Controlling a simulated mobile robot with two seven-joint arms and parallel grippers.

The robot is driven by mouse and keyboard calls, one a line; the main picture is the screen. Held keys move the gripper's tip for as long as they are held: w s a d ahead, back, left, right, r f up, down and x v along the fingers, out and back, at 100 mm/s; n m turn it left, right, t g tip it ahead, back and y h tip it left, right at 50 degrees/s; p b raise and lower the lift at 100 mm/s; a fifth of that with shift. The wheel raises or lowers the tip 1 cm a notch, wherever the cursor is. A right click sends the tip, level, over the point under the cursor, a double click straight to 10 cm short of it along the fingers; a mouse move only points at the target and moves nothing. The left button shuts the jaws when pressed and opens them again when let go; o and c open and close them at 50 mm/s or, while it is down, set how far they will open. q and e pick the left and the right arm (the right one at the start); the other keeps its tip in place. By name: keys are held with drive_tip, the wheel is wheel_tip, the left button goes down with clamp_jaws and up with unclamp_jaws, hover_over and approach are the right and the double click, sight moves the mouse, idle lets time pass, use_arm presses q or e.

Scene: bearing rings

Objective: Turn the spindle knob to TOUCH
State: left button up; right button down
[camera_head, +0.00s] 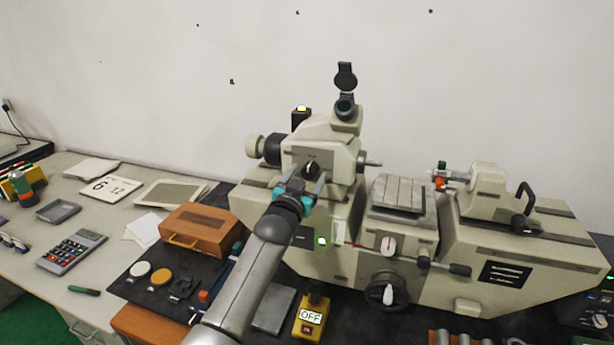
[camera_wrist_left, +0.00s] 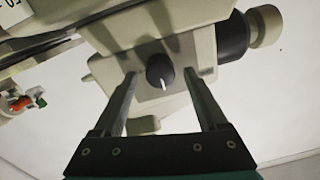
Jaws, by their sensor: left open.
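A small round black knob (camera_head: 312,169) with a white pointer line sits on the front of the beige machine's upper head (camera_head: 322,148). It also shows in the left wrist view (camera_wrist_left: 160,71), its pointer towards the bottom of the picture. No lettering around it can be read. My left gripper (camera_head: 303,183) is open just in front of the knob. In the left wrist view its two fingers (camera_wrist_left: 160,82) stand one on each side of the knob, with a gap on both sides. My right gripper is not in view.
The machine's bed carries a lighter knob with a red mark (camera_head: 388,244), a dark handwheel (camera_head: 388,290) and a tailstock (camera_head: 490,190). A wooden box (camera_head: 202,229), a calculator (camera_head: 72,249) and a yellow OFF switch box (camera_head: 311,318) are on the bench.

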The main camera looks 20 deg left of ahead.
use_arm(q)
drive_tip(key=shift+w, duration=0.2)
clamp_jaws()
idle(0.6)
